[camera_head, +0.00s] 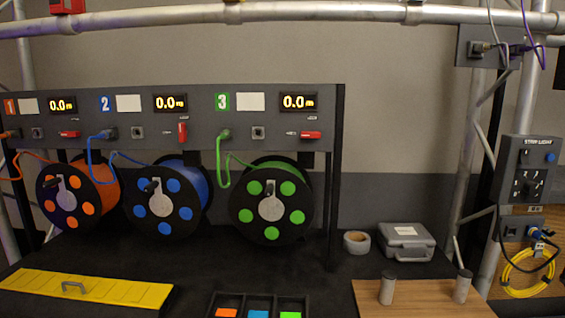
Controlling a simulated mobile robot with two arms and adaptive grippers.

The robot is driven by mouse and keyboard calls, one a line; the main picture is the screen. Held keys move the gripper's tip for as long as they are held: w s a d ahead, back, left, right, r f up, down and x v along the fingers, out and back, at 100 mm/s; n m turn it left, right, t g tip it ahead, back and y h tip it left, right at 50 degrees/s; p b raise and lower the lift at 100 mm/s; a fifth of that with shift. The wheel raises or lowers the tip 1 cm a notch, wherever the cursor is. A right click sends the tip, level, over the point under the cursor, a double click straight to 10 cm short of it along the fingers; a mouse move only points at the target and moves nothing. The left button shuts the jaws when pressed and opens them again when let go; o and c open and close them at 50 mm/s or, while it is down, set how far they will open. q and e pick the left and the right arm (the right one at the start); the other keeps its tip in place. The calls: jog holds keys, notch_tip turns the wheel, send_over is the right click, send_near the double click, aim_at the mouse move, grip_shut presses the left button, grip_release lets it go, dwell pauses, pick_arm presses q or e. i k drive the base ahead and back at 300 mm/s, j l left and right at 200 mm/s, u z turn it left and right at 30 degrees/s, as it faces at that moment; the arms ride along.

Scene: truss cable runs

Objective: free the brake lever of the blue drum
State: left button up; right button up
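The blue drum (168,200) hangs under the panel section marked 2, with a black face, blue spots and a crank handle. Its brake lever, the red lever (183,131) on the panel above it, stands upright. The red levers of the orange drum (69,134) and the green drum (310,135) lie level. The display (171,103) above the blue drum reads 0.0 m. A blue cable runs from a blue plug (109,133) on the panel down to the drum. Neither of my grippers shows in the head view.
A yellow cover (85,290) with a handle lies at front left. A tray (258,297) with coloured compartments is front middle. A wooden board (425,300) with two grey posts, a tape roll (357,242) and a grey case (406,243) are at right. Dark tabletop is free before the drums.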

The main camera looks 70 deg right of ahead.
aim_at(182, 132)
jog(key=z, duration=1.8)
